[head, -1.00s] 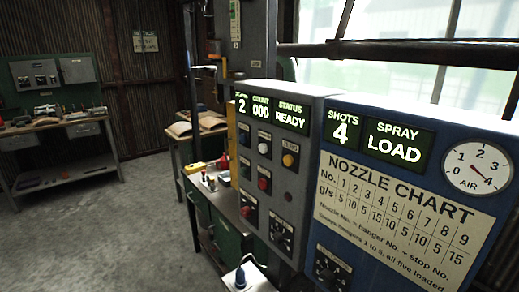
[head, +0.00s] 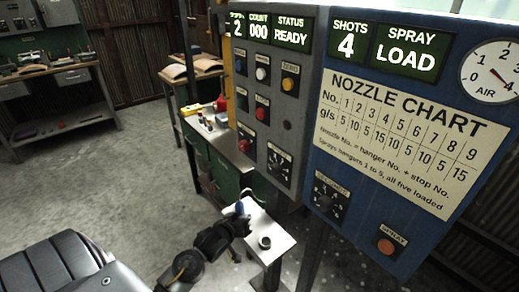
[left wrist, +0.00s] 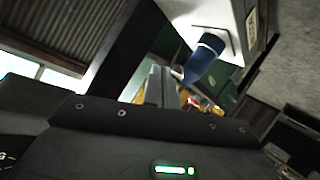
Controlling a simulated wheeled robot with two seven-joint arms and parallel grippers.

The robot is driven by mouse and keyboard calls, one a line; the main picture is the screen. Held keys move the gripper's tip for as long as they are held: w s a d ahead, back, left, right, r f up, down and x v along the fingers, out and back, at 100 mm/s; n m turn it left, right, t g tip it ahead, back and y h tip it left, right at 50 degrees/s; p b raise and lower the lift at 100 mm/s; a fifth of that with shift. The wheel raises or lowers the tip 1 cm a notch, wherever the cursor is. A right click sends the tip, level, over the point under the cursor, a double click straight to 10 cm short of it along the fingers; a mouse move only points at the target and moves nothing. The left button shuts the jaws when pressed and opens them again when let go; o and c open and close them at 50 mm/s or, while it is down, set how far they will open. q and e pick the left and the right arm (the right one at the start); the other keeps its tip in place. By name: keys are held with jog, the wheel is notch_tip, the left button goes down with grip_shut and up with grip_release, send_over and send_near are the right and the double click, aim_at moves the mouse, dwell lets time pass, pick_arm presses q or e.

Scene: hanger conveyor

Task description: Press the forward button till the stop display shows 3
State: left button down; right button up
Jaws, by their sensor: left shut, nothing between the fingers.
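The grey control panel (head: 262,180) carries the stop display (head: 236,26), its label partly cut, reading 2. My left gripper (head: 240,224) is shut and empty, low beside a white-topped stand (head: 274,231) with a blue upright piece (head: 240,208) and a black knob (head: 265,242). The left wrist view shows its dark fingers (left wrist: 160,86) beside the blue piece (left wrist: 205,60). My right gripper is out of view.
The blue panel (head: 350,225) on the right has a nozzle chart, an air gauge (head: 492,72) and an orange spray button (head: 386,246).

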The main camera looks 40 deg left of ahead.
pick_arm(q)
jog(key=w+a+r+n+t, duration=0.1)
jog(key=w+r+t, duration=0.1)
jog(key=r, duration=0.4)
jog(key=w+a+r+n+t, duration=0.1)
jog(key=w+a+r, duration=0.1)
jog(key=r, duration=0.4)
jog(key=n+t+b, duration=0.1)
jog(key=n+t, duration=0.2)
jog(key=t, duration=0.4)
send_near(260, 74)
jog(key=w+a+f, duration=0.3)
jog(key=a+f, duration=0.3)
jog(key=f, duration=0.2)
jog(key=s+r+t+h, duration=0.2)
jog(key=s+r, duration=0.1)
jog(key=r, duration=0.2)
jog(key=s+d+r+t+h, duration=0.1)
jog(key=s+r+t+h, duration=0.1)
jog(key=r, duration=0.4)
jog(key=shift+s+d, duration=0.35)
jog(key=shift+s, duration=0.4)
jog(key=w+d+b, duration=0.1)
jog(key=w+d, duration=0.1)
jog(key=w, duration=0.6)
jog(key=shift+w+d, duration=0.25)
jog(key=shift+w, duration=0.2)
